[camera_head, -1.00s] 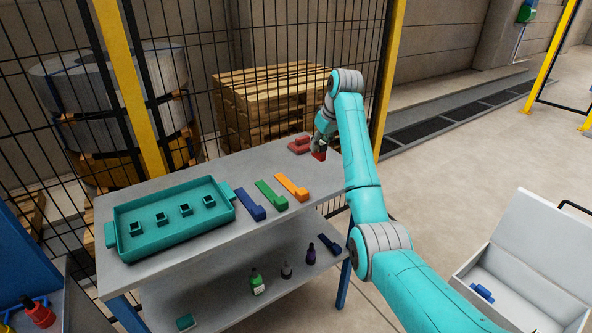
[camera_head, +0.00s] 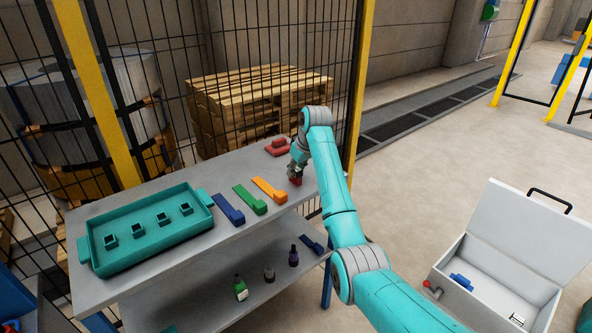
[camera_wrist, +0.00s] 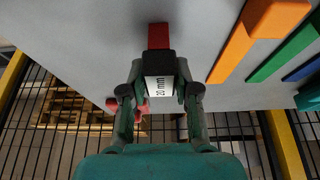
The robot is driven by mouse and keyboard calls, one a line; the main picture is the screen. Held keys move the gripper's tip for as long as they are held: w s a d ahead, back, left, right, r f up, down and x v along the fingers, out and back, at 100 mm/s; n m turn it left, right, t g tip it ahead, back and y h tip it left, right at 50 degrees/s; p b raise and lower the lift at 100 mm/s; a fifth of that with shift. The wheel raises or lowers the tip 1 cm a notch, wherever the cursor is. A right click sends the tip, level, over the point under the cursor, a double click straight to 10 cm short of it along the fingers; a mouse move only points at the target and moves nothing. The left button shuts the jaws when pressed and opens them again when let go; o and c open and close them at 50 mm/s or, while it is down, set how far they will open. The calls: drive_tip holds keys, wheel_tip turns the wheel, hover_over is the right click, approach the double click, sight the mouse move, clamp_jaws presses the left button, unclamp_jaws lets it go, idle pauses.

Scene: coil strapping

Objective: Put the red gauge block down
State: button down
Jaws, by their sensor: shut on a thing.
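My gripper (camera_head: 297,172) is shut on the red gauge block (camera_head: 296,182), over the right part of the grey bench top (camera_head: 160,189). A white label reading "20 mm" shows between the fingers. I cannot tell whether the block touches the bench. The orange gauge (camera_head: 269,189) lies just left of the block, apart from it. A red object (camera_head: 278,147) lies behind it near the bench's back edge.
Green (camera_head: 249,199) and blue (camera_head: 228,209) gauges lie left of the orange one. A teal tray (camera_head: 150,254) with several small square holders fills the left part. Bottles stand on the lower shelf. A mesh fence (camera_head: 240,60) runs behind; an open case (camera_head: 500,290) stands right.

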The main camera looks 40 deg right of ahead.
drive_tip(key=c, duration=0.9)
unclamp_jaws()
drive_tip(key=shift+f, duration=0.1)
drive_tip(key=shift+o, duration=0.2)
drive_tip(key=v, duration=1.2)
